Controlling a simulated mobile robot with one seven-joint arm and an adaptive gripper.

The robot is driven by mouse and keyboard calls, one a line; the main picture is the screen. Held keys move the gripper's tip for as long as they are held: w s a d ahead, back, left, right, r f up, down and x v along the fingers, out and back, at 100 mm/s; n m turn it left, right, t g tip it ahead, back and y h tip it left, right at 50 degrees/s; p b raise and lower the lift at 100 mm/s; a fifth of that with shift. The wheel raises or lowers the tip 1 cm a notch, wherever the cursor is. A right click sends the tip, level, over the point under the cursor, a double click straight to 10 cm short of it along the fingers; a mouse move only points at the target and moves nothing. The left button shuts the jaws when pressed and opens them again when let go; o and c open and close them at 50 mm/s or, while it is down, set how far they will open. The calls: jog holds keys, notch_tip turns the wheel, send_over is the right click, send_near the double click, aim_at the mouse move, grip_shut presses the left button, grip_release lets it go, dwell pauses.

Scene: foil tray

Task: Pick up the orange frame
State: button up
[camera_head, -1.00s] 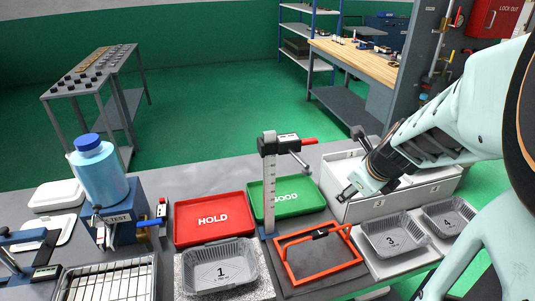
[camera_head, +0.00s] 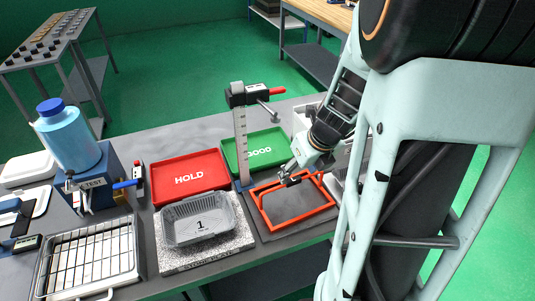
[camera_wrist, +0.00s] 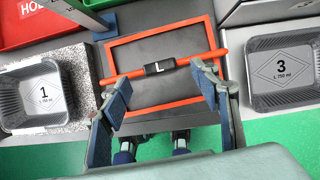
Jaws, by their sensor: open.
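The orange frame (camera_head: 296,217) lies on a dark grey plate on the bench, right of tray 1 in the head view. A raised orange handle bar with a black grip marked L (camera_wrist: 160,67) crosses above it in the wrist view. My gripper (camera_head: 292,177) is at the far side of the frame in the head view. In the wrist view its two fingers (camera_wrist: 165,92) are open, spread on either side of the black grip, with nothing between the pads. Whether the fingertips touch the bar I cannot tell.
Foil tray 1 (camera_head: 196,222) stands on a speckled slab to the left; tray 3 (camera_wrist: 283,72) is to the right. A height gauge (camera_head: 241,140) stands close behind the frame's left corner. Red HOLD (camera_head: 188,178) and green GOOD (camera_head: 256,152) trays lie behind.

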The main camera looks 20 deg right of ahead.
aim_at(294, 179)
jog(key=b+x, duration=0.1)
jog(key=x, duration=0.2)
jog(key=shift+w+f, duration=0.1)
jog(key=shift+f, duration=0.25)
grip_shut()
